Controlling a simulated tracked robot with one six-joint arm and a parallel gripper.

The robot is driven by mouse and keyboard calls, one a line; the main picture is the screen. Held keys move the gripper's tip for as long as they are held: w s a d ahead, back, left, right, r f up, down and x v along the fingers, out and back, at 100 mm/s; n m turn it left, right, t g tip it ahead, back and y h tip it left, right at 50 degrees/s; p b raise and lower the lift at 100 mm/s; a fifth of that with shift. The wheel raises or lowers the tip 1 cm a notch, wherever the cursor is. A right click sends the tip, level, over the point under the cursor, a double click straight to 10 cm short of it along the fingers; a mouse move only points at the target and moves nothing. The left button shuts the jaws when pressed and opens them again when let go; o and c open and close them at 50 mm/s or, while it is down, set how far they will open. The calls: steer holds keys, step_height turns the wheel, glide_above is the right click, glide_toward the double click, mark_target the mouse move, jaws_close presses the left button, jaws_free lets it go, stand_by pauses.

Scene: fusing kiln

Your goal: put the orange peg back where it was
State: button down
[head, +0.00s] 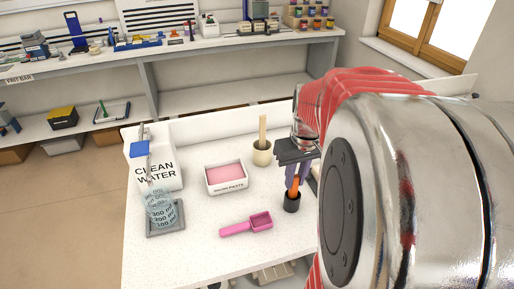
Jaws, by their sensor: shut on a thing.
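The orange peg (294,186) stands upright at the right of the white table, with its lower end at the mouth of a small dark round holder (291,203). I cannot tell whether it is inside the holder or just above it. My gripper (294,180) points down over the holder, its purple fingers shut on the upper part of the peg. The fingers hide the top of the peg, and my arm covers the right side of the view.
A pink-filled white tray (227,178), a pink scoop (247,224), a measuring beaker (160,208) and a CLEAN WATER container (156,170) are left. The table's front left is clear.

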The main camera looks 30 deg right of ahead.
steer(key=c, duration=1.6)
jaws_free()
steer(key=r, duration=0.4)
steer(key=s+r, duration=0.1)
steer(key=r, duration=0.7)
steer(key=shift+s+a, duration=0.2)
steer(key=shift+a, duration=0.05)
steer(key=s+a+f+n+t, duration=0.1)
steer(key=a, duration=0.6)
steer(key=a+f+n+t, duration=0.1)
steer(key=a+f, duration=0.1)
steer(key=a, duration=0.6)
steer(key=s+a+f+n+t, duration=0.1)
steer(key=a+t, duration=0.1)
steer(key=a, duration=0.6)
steer(key=shift+s+f, duration=0.25)
steer(key=shift+s, duration=0.1)
